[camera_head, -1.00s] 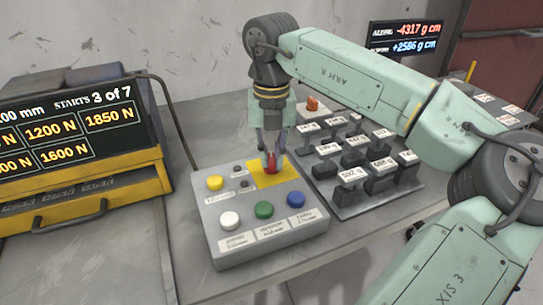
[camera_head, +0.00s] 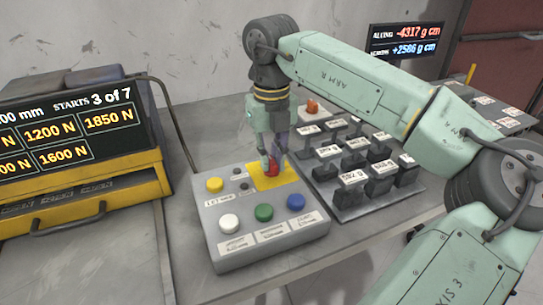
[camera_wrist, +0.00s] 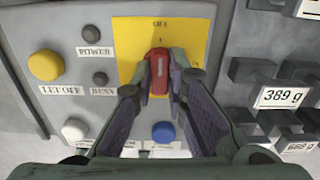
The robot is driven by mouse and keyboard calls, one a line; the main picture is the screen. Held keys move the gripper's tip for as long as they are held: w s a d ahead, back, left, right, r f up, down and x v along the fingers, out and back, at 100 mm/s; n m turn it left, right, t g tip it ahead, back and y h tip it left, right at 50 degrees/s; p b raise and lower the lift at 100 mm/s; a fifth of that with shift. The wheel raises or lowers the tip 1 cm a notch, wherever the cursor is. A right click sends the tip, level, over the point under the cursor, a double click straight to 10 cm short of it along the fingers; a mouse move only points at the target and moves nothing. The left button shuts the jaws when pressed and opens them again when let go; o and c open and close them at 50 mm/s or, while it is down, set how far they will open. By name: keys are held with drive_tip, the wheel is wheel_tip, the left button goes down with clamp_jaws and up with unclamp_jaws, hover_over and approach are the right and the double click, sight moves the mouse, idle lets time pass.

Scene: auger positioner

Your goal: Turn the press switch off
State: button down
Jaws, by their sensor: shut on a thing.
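The press switch is a red knob (camera_head: 272,169) with a pale strip on top, on a yellow plate (camera_head: 287,180) at the back right of the grey control box (camera_head: 215,240). In the wrist view the red knob (camera_wrist: 159,74) stands between my fingertips, with an "OFF" label (camera_wrist: 160,23) on the yellow plate above it. My gripper (camera_head: 272,160) comes down from above and is shut on the knob, one finger on each side. The fingers hide part of the knob and the lower part of the plate.
Yellow (camera_head: 215,183), white (camera_head: 229,220), green (camera_head: 264,210) and blue (camera_head: 296,201) buttons sit close by on the box. A rack of labelled weights (camera_head: 365,165) stands close on the right. A yellow-framed display (camera_head: 80,135) is on the left.

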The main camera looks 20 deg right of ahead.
sight(271, 160)
drive_tip(key=c, duration=1.6)
unclamp_jaws()
drive_tip(key=shift+r, duration=3.75)
